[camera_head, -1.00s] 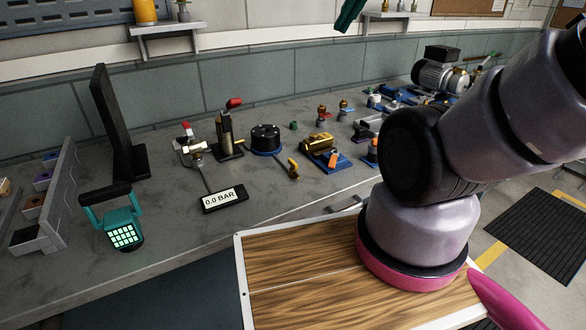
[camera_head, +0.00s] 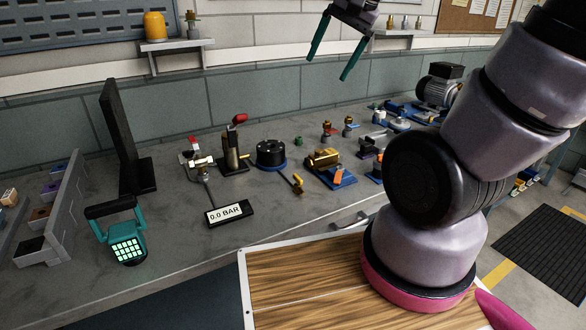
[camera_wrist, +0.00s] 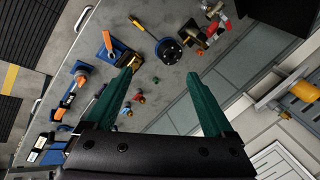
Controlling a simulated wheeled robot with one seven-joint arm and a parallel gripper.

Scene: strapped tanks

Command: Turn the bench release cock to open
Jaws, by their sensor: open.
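A small brass cock with a yellow lever (camera_head: 298,184) stands on the bench, in front of a round black fixture on a blue base (camera_head: 271,153). It is probably the bench release cock, but no readable label confirms this. The yellow lever also shows near the top of the wrist view (camera_wrist: 136,23), close to the black fixture (camera_wrist: 170,50). My gripper (camera_head: 328,68) has green fingers, is open and empty, and hangs high above the back of the bench. In the wrist view its fingers (camera_wrist: 161,70) are spread wide, touching nothing.
A gauge reading 0.0 BAR (camera_head: 229,213) lies left of the cock. Two red-handled fixtures (camera_head: 197,160) (camera_head: 233,152) stand behind it. A brass piece on a blue base (camera_head: 327,165) is to its right. Bare bench lies in front.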

